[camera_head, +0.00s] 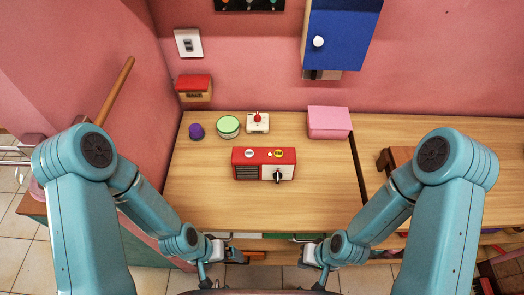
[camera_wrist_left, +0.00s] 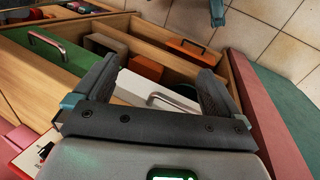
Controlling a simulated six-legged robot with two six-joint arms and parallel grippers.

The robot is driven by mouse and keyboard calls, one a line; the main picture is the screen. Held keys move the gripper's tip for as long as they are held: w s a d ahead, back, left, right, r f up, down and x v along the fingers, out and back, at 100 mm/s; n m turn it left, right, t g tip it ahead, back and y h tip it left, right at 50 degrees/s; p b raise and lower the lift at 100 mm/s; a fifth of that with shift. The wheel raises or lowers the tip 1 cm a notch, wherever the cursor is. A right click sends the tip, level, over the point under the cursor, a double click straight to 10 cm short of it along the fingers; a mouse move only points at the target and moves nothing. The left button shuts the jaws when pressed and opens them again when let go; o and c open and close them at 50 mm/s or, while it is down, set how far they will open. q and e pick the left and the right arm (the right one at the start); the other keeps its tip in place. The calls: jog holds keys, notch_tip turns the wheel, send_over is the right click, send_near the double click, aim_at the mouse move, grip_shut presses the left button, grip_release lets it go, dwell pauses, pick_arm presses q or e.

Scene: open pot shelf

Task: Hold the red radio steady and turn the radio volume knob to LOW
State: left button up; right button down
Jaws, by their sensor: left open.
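The red radio (camera_head: 245,155) stands upright on the wooden table in the head view. Its dark volume knob (camera_head: 278,176) sits on a white panel at the front right, below a white and a yellow round label, too small to read. My left gripper (camera_head: 205,277) hangs low in front of the table edge, apart from the radio. In the left wrist view its fingers (camera_wrist_left: 155,75) are spread with nothing gripped. My right gripper (camera_head: 320,274) is also low at the front edge, away from the radio; its jaws are too small to judge.
Behind the radio stand a purple item (camera_head: 196,131), a green-lidded tub (camera_head: 228,126), a red-knobbed box (camera_head: 258,123) and a pink box (camera_head: 328,122). A blue cabinet (camera_head: 340,35) hangs above. A white drawer front (camera_wrist_left: 140,88) with handle lies beyond the left fingers. Table around the radio is clear.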

pick_arm(q)
jog(key=w+r+m+g, duration=0.4)
jog(key=w+r+m, duration=0.25)
jog(key=m, duration=0.25)
notch_tip(320, 180, up, 14)
jog(key=m+t+y, duration=0.4)
jog(key=m, duration=0.6)
send_over(260, 154)
jog(key=shift+s, duration=0.2)
jog(key=shift+w+d+f, duration=0.1)
jog(key=shift+w+f, duration=0.1)
jog(key=shift+f, duration=0.05)
notch_tip(260, 154, down, 11)
jog(key=shift+f, duration=0.2)
jog(key=c, duration=1.6)
